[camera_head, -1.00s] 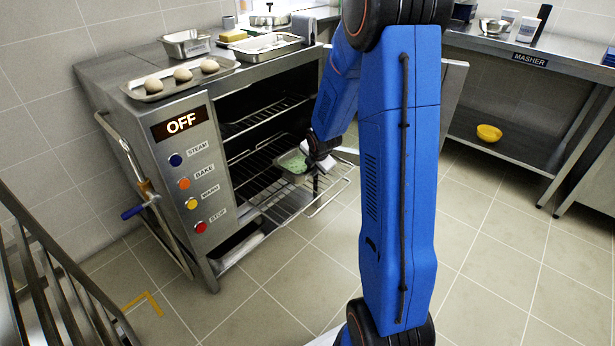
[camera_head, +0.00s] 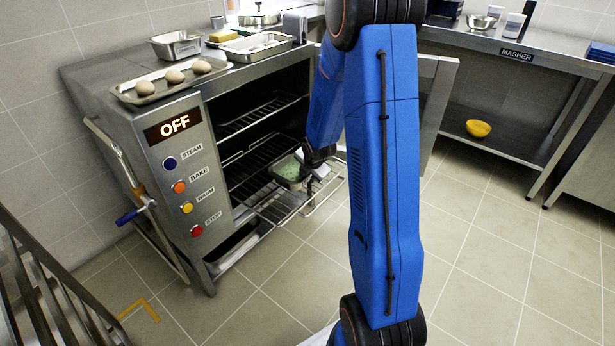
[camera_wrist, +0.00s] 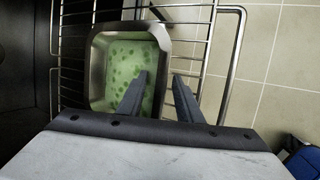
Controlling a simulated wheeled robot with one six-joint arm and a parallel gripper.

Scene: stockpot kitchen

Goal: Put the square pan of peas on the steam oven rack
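The square steel pan of green peas (camera_head: 287,172) is over the front of the pulled-out oven rack (camera_head: 275,212) and looks level, seemingly resting on it. In the wrist view the pan (camera_wrist: 98,75) lies over the rack's wires (camera_wrist: 215,45), inside the front rail. My gripper (camera_wrist: 161,77) straddles the pan's right wall, one finger over the peas and one outside. The fingers stand apart, with gaps beside the wall. In the head view my gripper (camera_head: 316,176) is at the pan's right side, its fingers partly hard to make out.
The steam oven (camera_head: 180,150) reads OFF and its door stands open at right (camera_head: 440,95). A railing (camera_head: 50,290) stands at lower left.

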